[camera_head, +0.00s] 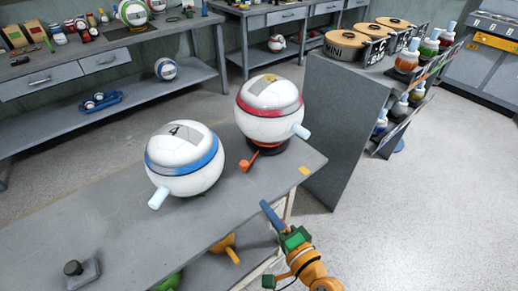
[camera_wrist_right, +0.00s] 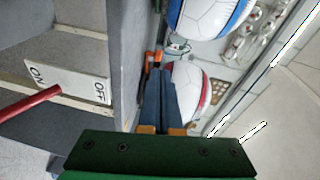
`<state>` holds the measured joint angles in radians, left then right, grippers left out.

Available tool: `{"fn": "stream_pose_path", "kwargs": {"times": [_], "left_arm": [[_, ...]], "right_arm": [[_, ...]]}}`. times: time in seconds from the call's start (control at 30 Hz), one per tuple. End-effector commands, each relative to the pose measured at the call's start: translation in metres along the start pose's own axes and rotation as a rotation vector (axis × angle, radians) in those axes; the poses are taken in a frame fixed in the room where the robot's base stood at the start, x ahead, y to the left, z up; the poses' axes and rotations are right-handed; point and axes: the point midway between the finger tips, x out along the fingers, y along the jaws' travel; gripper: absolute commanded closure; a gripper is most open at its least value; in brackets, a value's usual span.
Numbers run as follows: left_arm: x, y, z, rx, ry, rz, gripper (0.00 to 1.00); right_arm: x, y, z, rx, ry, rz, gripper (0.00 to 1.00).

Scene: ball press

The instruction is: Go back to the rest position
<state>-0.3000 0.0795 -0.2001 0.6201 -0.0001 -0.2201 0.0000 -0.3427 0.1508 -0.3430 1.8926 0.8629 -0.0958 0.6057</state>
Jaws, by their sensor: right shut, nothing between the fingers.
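My right gripper (camera_head: 267,207) is shut and empty. It is beside the right edge of the grey bench (camera_head: 110,222), apart from the balls. Its closed blue fingers also show in the right wrist view (camera_wrist_right: 157,90). A white ball with a blue band (camera_head: 184,158) and a white ball with a red band (camera_head: 270,108) stand on the bench, farther back than the gripper. Each has a pale spout. A small orange-red lever (camera_head: 249,161) is by the red-banded ball's dark base. My left gripper is not in view.
A black knob on a plate (camera_head: 75,269) is at the bench's near left. A grey cabinet (camera_head: 340,130) with round tins stands behind right. In the wrist view, an ON/OFF plate (camera_wrist_right: 70,84) and a red bar (camera_wrist_right: 30,102) show. Floor right of my gripper is clear.

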Motion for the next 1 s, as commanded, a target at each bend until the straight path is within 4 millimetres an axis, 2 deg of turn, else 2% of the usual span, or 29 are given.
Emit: {"fn": "stream_pose_path", "kwargs": {"times": [0.07,0.17,0.2,0.27,0.3,0.37,0.4,0.43,0.5,0.6,0.63,0.73,1.0], "left_arm": [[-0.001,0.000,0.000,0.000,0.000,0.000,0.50],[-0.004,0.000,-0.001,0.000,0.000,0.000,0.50],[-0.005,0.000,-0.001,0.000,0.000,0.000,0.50],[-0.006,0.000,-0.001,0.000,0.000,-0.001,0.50],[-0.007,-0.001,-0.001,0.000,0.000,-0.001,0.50],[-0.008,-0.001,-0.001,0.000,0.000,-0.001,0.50],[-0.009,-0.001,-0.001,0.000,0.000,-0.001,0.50],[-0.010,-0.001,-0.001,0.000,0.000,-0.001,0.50],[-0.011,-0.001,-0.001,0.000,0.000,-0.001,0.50],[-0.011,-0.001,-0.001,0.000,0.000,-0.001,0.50],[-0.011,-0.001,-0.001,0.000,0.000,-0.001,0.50],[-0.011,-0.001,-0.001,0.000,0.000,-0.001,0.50],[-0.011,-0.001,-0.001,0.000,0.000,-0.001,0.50]], "right_arm": [[-0.001,0.030,0.001,-0.072,-0.005,0.080,1.00],[-0.018,0.116,0.002,-0.284,-0.050,0.306,1.00],[-0.033,0.157,0.004,-0.388,-0.094,0.417,1.00],[-0.064,0.214,0.008,-0.538,-0.182,0.577,1.00],[-0.090,0.248,0.012,-0.629,-0.257,0.676,1.00],[-0.133,0.292,0.018,-0.754,-0.387,0.810,1.00],[-0.162,0.316,0.022,-0.823,-0.481,0.885,1.00],[-0.184,0.330,0.026,-0.868,-0.551,0.933,1.00],[-0.230,0.354,0.034,-0.949,-0.705,1.018,1.00],[-0.275,0.371,0.042,-1.016,-0.866,1.081,1.00],[-0.284,0.373,0.044,-1.028,-0.899,1.090,1.00],[-0.297,0.377,0.046,-1.045,-0.949,1.104,1.00],[-0.297,0.377,0.046,-1.045,-0.949,1.104,1.00]]}}
